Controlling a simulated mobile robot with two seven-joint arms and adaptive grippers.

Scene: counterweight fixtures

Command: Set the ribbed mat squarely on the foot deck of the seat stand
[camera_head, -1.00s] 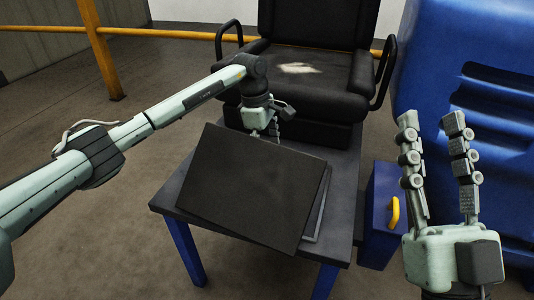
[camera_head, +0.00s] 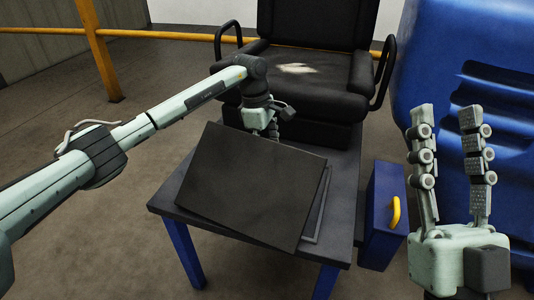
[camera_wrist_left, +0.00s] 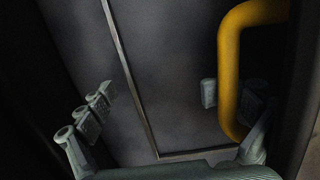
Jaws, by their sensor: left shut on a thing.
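The ribbed mat (camera_head: 250,185) is a dark, flat rectangle in the head view; I cannot make out its ribs. It lies over the foot deck (camera_head: 343,200), a dark platform on blue legs in front of the seat, and is turned and tilted relative to it. A grey-edged frame (camera_head: 318,205) shows under its right side. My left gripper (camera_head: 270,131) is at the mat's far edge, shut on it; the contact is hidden. The left wrist view shows a yellow handle (camera_wrist_left: 233,80) close up by one finger. My right gripper (camera_head: 447,112) is open and empty at the right.
The black seat (camera_head: 300,85) with armrests stands behind the deck. A blue box (camera_head: 382,220) with a yellow handle stands right of the deck. A large blue body (camera_head: 500,60) fills the right. A yellow rail (camera_head: 97,50) runs behind. Floor at the left is clear.

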